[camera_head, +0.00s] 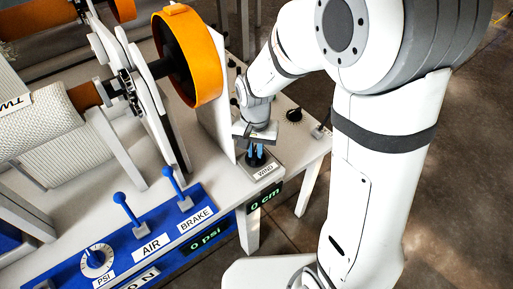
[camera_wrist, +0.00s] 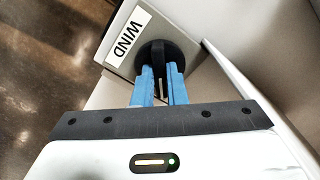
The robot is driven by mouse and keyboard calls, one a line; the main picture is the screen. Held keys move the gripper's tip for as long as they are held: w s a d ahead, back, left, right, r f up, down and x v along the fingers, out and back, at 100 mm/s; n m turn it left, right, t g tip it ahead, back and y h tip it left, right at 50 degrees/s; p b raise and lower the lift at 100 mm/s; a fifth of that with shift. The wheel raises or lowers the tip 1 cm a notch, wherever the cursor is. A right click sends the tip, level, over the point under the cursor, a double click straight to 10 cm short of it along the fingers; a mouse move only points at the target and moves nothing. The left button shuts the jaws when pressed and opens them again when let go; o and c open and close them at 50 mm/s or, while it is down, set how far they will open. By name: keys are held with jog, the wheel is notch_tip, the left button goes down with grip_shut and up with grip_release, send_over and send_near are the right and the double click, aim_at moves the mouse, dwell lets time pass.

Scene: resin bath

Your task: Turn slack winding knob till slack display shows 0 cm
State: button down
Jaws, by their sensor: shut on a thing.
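The slack winding knob (camera_wrist: 158,53) is black and round, on a grey plate labelled WIND. In the head view the knob (camera_head: 257,163) sits near the table's front right corner, partly hidden by my gripper. My gripper (camera_head: 256,152) points down onto it. In the wrist view the blue fingers of my gripper (camera_wrist: 159,72) are shut on the knob's raised grip. The slack display (camera_head: 265,197) on the table's front edge reads 0 cm in green.
A blue panel holds the BRAKE lever (camera_head: 178,187), the AIR lever (camera_head: 127,210), a PSI dial (camera_head: 97,261) and a display (camera_head: 206,240) reading 0 psi. An upright white plate (camera_head: 216,95) and an orange wheel (camera_head: 205,60) stand close left of my gripper. Another black knob (camera_head: 294,115) lies behind.

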aim_at(255, 151)
jog(key=shift+w+r+m, duration=0.15)
jog(key=shift+w+m, duration=0.1)
jog(key=shift+m, duration=0.35)
jog(key=c, duration=1.5)
grip_release()
jog(key=shift+s, duration=0.1)
jog(key=shift+o, duration=0.2)
notch_tip(255, 151, up, 8)
jog(key=shift+f+p, duration=0.25)
jog(key=shift+p, duration=0.25)
